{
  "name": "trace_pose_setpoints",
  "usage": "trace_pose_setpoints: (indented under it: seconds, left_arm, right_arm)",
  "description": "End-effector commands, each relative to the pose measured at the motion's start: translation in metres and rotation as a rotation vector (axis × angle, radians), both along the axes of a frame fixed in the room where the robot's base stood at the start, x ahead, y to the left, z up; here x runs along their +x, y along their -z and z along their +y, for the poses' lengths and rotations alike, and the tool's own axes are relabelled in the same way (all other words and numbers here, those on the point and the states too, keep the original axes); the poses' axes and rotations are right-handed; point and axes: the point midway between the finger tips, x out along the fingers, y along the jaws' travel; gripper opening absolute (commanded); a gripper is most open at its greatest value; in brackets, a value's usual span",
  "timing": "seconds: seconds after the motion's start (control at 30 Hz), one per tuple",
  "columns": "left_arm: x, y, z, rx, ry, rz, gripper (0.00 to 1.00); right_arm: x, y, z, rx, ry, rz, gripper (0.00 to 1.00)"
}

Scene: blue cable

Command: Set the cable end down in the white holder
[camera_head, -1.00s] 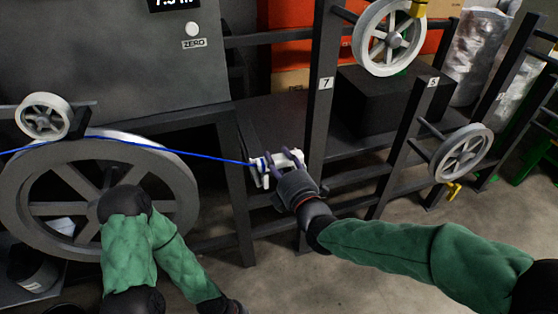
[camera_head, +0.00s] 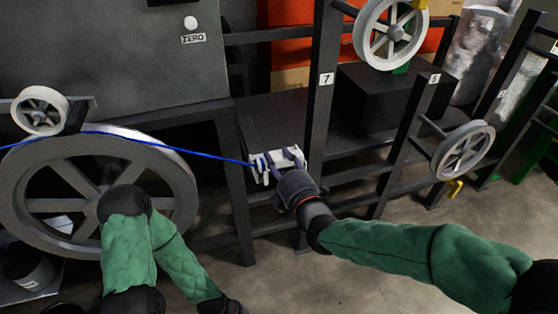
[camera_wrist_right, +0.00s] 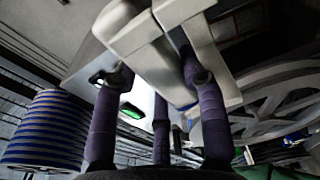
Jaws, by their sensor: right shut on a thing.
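The blue cable (camera_head: 170,151) runs taut from the left edge, over the wheels, to a white piece (camera_head: 259,170) at my right gripper (camera_head: 279,171). The right gripper's dark purple fingers are shut around white parts, which also show large between the fingers in the right wrist view (camera_wrist_right: 140,38). The cable end and the white holder cannot be clearly told apart here; both seem to be white and close together, at the front of a dark shelf. Whether the end rests in the holder is hidden by the fingers. My left arm is at lower left; its gripper is out of view.
A large grey wheel (camera_head: 181,190) and a small wheel (camera_head: 40,111) stand at left, under and beside a grey machine (camera_head: 110,60). A dark post labelled 7 (camera_head: 321,120) rises just right of my gripper. A blue-wound spool (camera_wrist_right: 45,130) shows in the wrist view.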

Motion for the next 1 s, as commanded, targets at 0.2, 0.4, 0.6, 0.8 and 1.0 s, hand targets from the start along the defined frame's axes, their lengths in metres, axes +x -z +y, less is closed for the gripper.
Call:
trace_pose_setpoints:
  seconds: [0.2,0.4,0.6,0.8,1.0]
  left_arm:
    - [0.0,0.0004,0.0,0.0,0.0,0.0,0.0]
    - [0.0,0.0009,0.0,0.0,0.0,0.0,0.0]
    - [0.0,0.0028,0.0,0.0,0.0,0.0,0.0]
    - [0.0,0.0048,0.0,0.0,0.0,0.0,0.0]
    - [0.0001,0.0068,0.0,0.0,0.0,0.0,0.0]
  right_arm:
    - [0.0002,-0.0001,-0.0002,0.0,0.001,-0.001,0.13]
    - [0.0002,0.0003,-0.0001,0.0,0.0,-0.001,0.13]
    - [0.0002,0.0023,-0.0001,0.0,0.0,-0.001,0.13]
    - [0.0002,0.0044,-0.0002,0.0,0.0,-0.001,0.13]
    - [0.0002,0.0064,-0.0002,0.0,0.0,-0.001,0.13]
